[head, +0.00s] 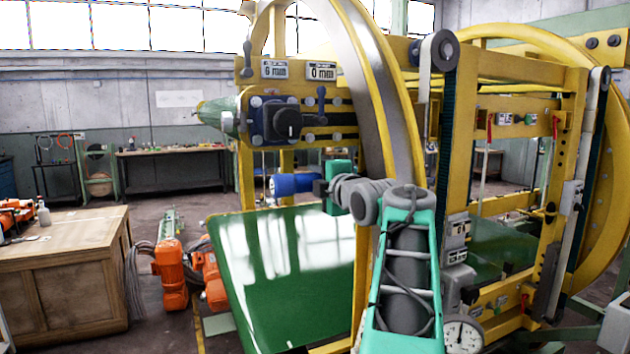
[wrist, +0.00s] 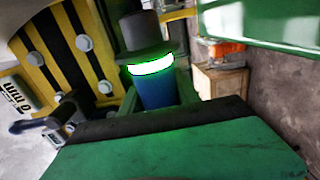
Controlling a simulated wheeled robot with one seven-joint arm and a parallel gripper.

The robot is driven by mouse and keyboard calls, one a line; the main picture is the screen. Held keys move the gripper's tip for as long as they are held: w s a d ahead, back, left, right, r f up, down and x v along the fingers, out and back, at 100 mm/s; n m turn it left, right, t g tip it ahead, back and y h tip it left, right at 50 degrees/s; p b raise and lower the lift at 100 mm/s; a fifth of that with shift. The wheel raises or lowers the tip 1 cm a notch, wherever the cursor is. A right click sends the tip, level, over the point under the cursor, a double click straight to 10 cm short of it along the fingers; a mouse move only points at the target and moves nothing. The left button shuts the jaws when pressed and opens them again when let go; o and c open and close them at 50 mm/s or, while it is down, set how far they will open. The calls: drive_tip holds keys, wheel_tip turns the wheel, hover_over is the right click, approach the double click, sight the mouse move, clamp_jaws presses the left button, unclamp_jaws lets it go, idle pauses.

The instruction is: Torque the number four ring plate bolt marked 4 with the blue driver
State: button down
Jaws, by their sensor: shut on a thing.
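The blue driver (head: 292,184) is held level in my gripper (head: 322,188), below the yellow plate with bolts (head: 345,118). In the wrist view the driver (wrist: 155,93) has a blue body, a lit green band and a dark round cap, and stands at the far edge of my green and black gripper. My gripper is shut on it. Several grey bolt heads (wrist: 85,44) show on the black-and-yellow striped plate left of the driver in the wrist view. No number 4 mark is readable, so I cannot tell which bolt is number four. The driver is apart from the bolts in the head view.
A dark blue box with a black knob (head: 284,122) projects from the plate, with lever handles beside it. The yellow ring (head: 385,90) rises close to my arm. A green sloped panel (head: 280,265) lies below. A wooden cabinet (head: 65,265) stands left.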

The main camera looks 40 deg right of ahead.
drive_tip(key=shift+s+d+r, duration=0.1)
drive_tip(key=shift+s+d, duration=0.05)
drive_tip(key=shift+d, duration=0.25)
drive_tip(key=shift+s+d+r, duration=0.1)
drive_tip(key=shift+s+d, duration=0.05)
drive_tip(key=shift+d, duration=0.25)
idle(0.6)
drive_tip(key=shift+d, duration=0.15)
idle(1.3)
drive_tip(key=shift+w+a+b, duration=0.25)
drive_tip(key=shift+a+b, duration=0.45)
drive_tip(key=shift+a, duration=0.1)
drive_tip(key=shift+w+a+b, duration=0.2)
drive_tip(key=shift+a+b, duration=0.45)
drive_tip(key=shift+a, duration=0.15)
drive_tip(key=shift+w+a+b, duration=0.25)
drive_tip(key=shift+a+b, duration=0.45)
drive_tip(key=shift+a, duration=0.1)
